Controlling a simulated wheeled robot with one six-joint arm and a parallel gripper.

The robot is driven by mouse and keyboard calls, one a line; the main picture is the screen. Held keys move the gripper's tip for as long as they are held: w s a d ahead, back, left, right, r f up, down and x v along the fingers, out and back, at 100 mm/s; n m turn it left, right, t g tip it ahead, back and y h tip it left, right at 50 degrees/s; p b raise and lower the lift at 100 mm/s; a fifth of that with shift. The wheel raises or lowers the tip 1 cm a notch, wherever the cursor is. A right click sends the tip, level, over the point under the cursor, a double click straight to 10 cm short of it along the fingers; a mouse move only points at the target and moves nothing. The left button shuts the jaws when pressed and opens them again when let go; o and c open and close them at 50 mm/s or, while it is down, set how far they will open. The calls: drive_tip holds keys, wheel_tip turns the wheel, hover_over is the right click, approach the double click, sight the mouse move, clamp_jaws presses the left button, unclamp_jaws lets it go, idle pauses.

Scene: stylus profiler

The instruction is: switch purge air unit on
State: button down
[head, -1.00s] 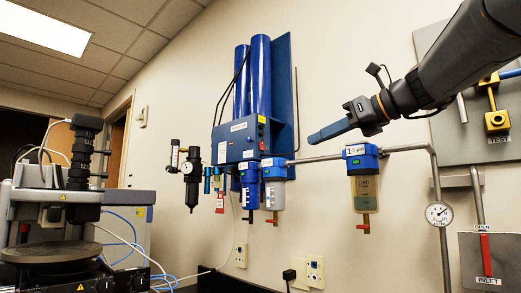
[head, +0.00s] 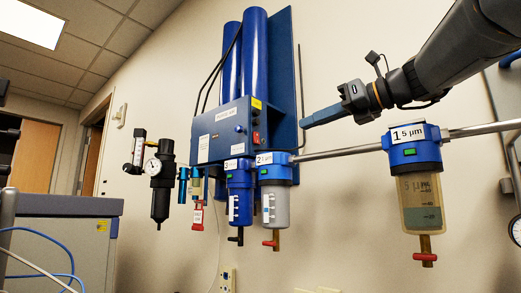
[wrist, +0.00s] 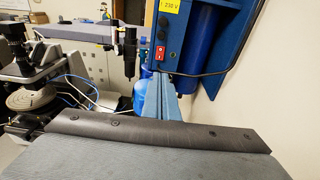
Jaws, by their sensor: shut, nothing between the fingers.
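The purge air unit (head: 222,135) is a blue wall-mounted box with two tall blue cylinders (head: 254,70) on a blue backplate. A red switch (head: 256,138) sits on its right side face, below a yellow label. In the wrist view the red switch (wrist: 160,52) shows under a yellow "230 V" label (wrist: 170,5); its on or off position is too small to tell. My gripper (head: 306,123) is shut and empty, reaching in from the right, its tip apart from the switch. Its blue fingers (wrist: 166,82) point toward the switch side in the wrist view.
Filter bowls (head: 240,197) and (head: 275,205) hang below the unit. A larger filter marked 1, 5 µm (head: 415,160) hangs on a pipe (head: 345,152) below my arm. A black regulator with gauge (head: 160,175) is at left. A black cable (wrist: 205,73) runs near the switch.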

drive_tip(key=shift+a, duration=0.2)
drive_tip(key=p, duration=0.4)
approach(258, 142)
drive_tip(key=x, duration=0.6)
drive_tip(key=shift+w+a, duration=0.1)
drive_tip(key=shift+a, duration=0.05)
drive_tip(key=shift+f, duration=0.1)
